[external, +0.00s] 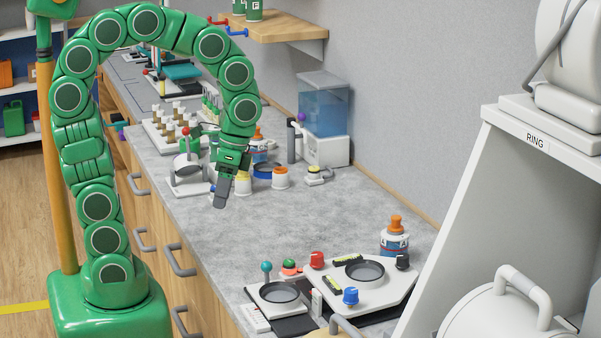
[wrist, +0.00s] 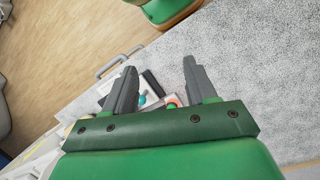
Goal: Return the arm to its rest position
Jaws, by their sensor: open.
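My green arm arches up from its base at the left in the external view. My gripper (external: 222,190) hangs pointing down above the grey counter (external: 240,230), apart from the things around it. In the wrist view my gripper (wrist: 158,88) shows two grey fingers spread apart with nothing between them in their grasp. Part of the counter (wrist: 255,60) and a few small items lie below the fingers. The external view does not show the gap between the fingers clearly.
A device with a dark round plate (external: 365,272) and coloured knobs stands at the front of the counter, beside an orange-capped bottle (external: 394,238). A blue water tank (external: 324,105) and a rack of vials (external: 172,125) stand farther back. The middle counter is clear.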

